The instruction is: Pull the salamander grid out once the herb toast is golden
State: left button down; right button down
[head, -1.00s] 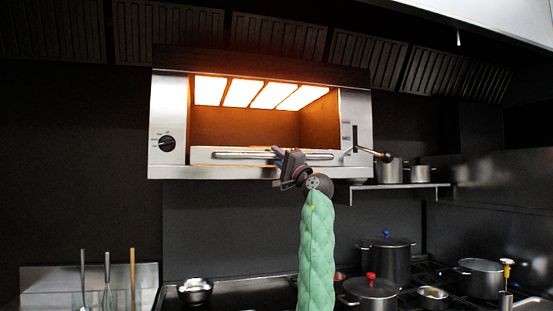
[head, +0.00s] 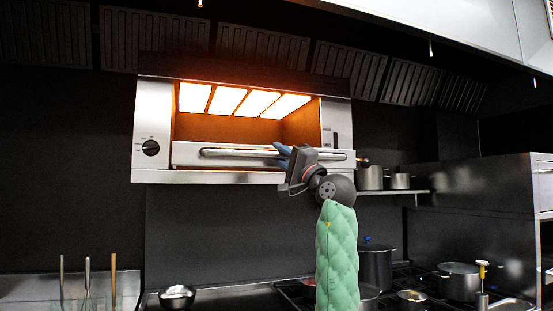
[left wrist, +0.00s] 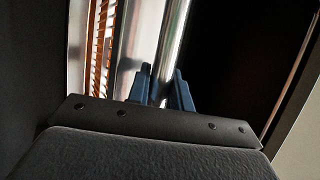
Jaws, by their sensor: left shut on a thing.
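The steel salamander (head: 152,108) hangs on the back wall, its heating panels (head: 245,101) glowing orange-white. The grid's front (head: 186,160) with its long bar handle (head: 228,153) stands out from the opening. My left gripper (head: 284,150) is on the right half of the handle. In the left wrist view the blue fingers of my left gripper (left wrist: 162,86) lie on both sides of the shiny bar (left wrist: 176,38), shut on it. The herb toast is not visible, so its colour cannot be told. My right gripper is not in view.
A shelf (head: 400,193) with steel pots (head: 371,178) is right of the salamander. Below are a stove with pots (head: 459,282), a small steel bowl (head: 178,296) and upright utensils (head: 87,279). Open air lies in front of the salamander.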

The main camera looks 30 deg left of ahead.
pick_arm(q)
jog(key=shift+s+d, duration=0.1)
jog(key=shift+d, duration=0.05)
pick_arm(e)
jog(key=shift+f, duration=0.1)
pick_arm(q)
jog(key=c, duration=1.3)
grip_release()
jog(key=shift+o, duration=0.2)
jog(key=b+v, duration=0.1)
jog(key=v, duration=0.5)
jog(key=shift+f, duration=0.2)
jog(key=shift+b+v, duration=0.3)
jog(key=shift+v, duration=0.5)
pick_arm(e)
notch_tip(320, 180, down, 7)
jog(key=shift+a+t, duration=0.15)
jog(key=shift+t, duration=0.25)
pick_arm(q)
jog(key=shift+r, duration=0.1)
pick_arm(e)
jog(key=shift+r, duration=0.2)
